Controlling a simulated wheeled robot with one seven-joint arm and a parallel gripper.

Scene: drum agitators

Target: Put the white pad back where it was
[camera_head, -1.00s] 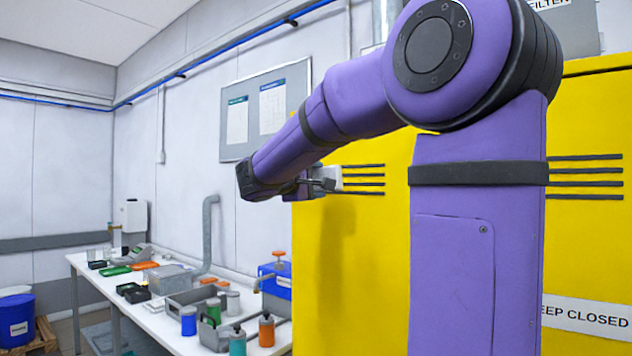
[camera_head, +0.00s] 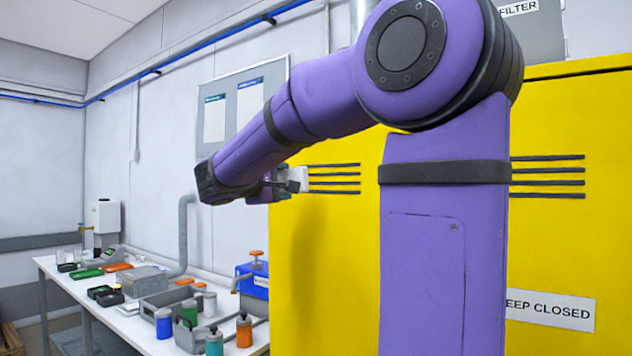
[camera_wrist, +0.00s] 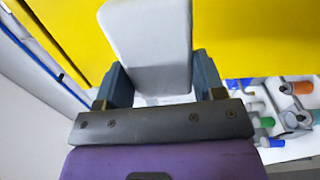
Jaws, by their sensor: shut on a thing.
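The white pad (camera_wrist: 147,45) is a pale block that fills the top middle of the wrist view, held between the two dark fingers of my gripper (camera_wrist: 153,85). In the head view my gripper (camera_head: 283,182) is in front of the yellow cabinet's left edge, above the bench, shut on the white pad (camera_head: 298,177). The pad shows there as a small pale block, partly hidden by the fingers. I cannot tell from these views where the pad was before.
The yellow cabinet (camera_head: 325,255) stands close behind my arm.

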